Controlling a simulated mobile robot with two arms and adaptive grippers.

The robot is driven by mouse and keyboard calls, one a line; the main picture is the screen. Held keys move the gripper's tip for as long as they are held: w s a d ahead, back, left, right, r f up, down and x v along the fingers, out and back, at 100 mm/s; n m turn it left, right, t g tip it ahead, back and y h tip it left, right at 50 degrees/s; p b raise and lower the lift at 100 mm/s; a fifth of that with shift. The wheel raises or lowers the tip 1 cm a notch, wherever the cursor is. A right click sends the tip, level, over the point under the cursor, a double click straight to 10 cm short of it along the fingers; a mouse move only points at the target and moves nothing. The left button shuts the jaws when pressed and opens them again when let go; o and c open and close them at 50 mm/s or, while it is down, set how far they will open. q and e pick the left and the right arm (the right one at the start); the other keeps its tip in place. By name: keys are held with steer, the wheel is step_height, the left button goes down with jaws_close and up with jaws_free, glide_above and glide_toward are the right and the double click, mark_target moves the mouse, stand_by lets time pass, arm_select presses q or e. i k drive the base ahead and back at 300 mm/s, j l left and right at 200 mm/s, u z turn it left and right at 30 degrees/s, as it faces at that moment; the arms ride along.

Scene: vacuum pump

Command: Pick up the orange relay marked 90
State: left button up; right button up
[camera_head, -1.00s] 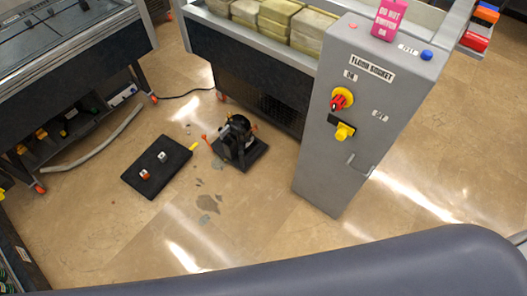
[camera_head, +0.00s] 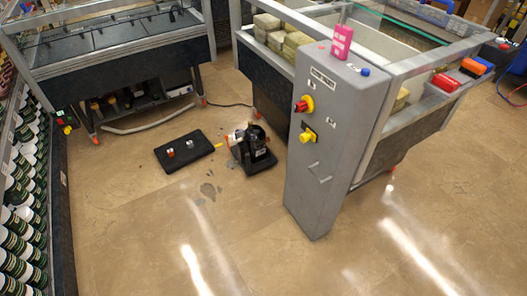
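Two small pieces lie on a black mat (camera_head: 186,157) on the floor, left of centre. One piece (camera_head: 170,152) looks red-orange and white, the other (camera_head: 190,145) pale grey. They are too small to read any marking, so I cannot tell whether either is the relay marked 90. A black pump-like device (camera_head: 254,146) stands on the floor just right of the mat. Neither of my grippers is in view.
A grey control post (camera_head: 325,150) with red and yellow knobs and a pink tag (camera_head: 342,41) stands at centre. Freezer cases stand behind. Red (camera_head: 446,82) and orange (camera_head: 473,67) blocks sit on a ledge at right. A shelf of cans (camera_head: 25,200) is at left. Front floor is clear.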

mark_target(170, 153)
steer(key=i+j+u, duration=0.15)
steer(key=j, duration=0.25)
steer(key=i+j+u, duration=0.2)
steer(key=j, duration=0.15)
steer(key=i+j+u, duration=0.15)
steer(key=j, duration=0.2)
